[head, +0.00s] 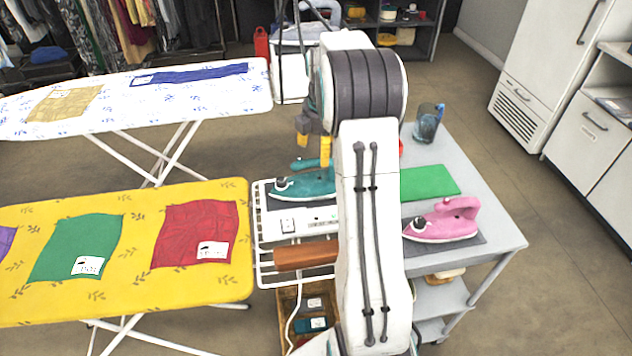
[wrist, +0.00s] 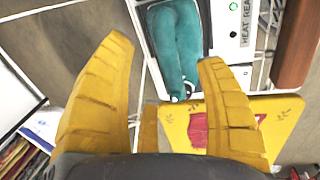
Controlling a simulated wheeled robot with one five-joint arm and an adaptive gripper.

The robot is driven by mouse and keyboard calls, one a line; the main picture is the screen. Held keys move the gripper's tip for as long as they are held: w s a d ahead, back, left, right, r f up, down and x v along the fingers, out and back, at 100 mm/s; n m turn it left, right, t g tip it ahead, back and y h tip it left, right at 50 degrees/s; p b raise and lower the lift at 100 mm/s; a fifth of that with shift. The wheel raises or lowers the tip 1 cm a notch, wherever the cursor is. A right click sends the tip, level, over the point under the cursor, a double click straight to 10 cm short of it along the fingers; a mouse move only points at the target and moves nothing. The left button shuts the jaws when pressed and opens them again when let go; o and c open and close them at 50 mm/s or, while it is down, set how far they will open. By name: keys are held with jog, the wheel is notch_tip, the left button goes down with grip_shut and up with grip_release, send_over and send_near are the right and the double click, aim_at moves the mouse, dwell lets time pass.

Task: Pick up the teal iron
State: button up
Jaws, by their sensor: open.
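My gripper (head: 313,150) hangs above the iron in the head view, fingers pointing down. In the wrist view its yellow fingers (wrist: 165,55) are spread wide with nothing between them. The gripper looks apart from the iron. My arm hides the iron's right end in the head view.
A pink iron (head: 443,222) stands right of my arm, near a green cloth (head: 432,182) and a glass (head: 427,124). A white panel (wrist: 233,28) marked HEAT READY adjoins the teal iron. A yellow ironing board (head: 140,298) stands to the left.

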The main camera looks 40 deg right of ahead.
aim_at(319, 159)
jog(key=shift+w+f+p, duration=0.1)
jog(key=shift+f+p, duration=1.2)
jog(key=shift+p, duration=0.05)
jog(key=shift+w+f+p, duration=0.25)
jog(key=shift+f+p, duration=0.4)
jog(key=shift+f, duration=0.65)
jog(key=shift+c, duration=0.3)
jog(key=c, duration=1.2)
jog(key=shift+d+r, duration=0.1)
grip_shut()
